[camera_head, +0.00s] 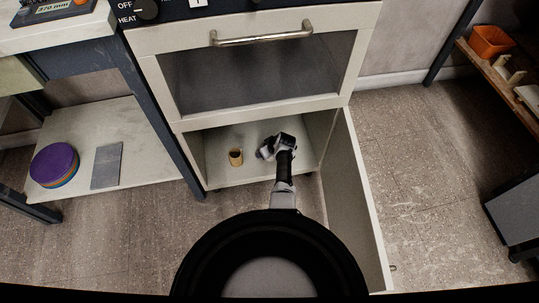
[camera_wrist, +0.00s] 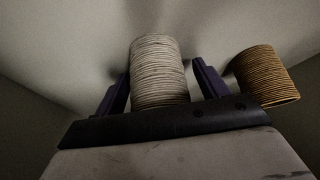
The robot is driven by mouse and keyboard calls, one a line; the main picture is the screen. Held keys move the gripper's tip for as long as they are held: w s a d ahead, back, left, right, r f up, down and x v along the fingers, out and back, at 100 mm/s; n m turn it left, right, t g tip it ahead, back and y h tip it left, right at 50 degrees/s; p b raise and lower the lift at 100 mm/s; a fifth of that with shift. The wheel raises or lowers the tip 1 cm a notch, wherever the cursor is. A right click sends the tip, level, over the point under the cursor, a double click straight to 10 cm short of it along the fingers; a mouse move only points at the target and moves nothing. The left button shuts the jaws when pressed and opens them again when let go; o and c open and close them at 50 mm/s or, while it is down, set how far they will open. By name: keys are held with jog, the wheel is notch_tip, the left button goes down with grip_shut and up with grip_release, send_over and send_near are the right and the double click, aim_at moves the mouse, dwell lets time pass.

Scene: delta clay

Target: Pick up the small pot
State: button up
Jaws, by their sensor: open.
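A pale grey-white ribbed pot (camera_wrist: 158,72) stands between the two dark fingers of my gripper (camera_wrist: 160,82) in the wrist view. The gripper is open, with one finger on each side of it; a narrow gap shows at the right finger. A tan ribbed pot (camera_wrist: 266,76) is just outside the right finger. In the head view, the tan pot (camera_head: 236,157) stands on the floor of the open lower cabinet compartment. My gripper (camera_head: 266,149) reaches in to its right and mostly hides the pale pot. I cannot tell which pot is the small one.
The compartment's side walls enclose both pots, and its open door (camera_head: 355,205) stands out along the right. Above is a closed glass-fronted door (camera_head: 258,75) with a bar handle. A shelf at left holds purple-topped stacked discs (camera_head: 54,164) and a grey slab (camera_head: 106,165).

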jog(key=shift+r, duration=0.1)
jog(key=shift+c, duration=0.2)
jog(key=c, duration=1.1)
jog(key=shift+o, duration=0.2)
jog(key=shift+r, duration=0.1)
notch_tip(320, 180, up, 10)
jog(key=p, duration=0.8)
jog(key=shift+p, duration=0.35)
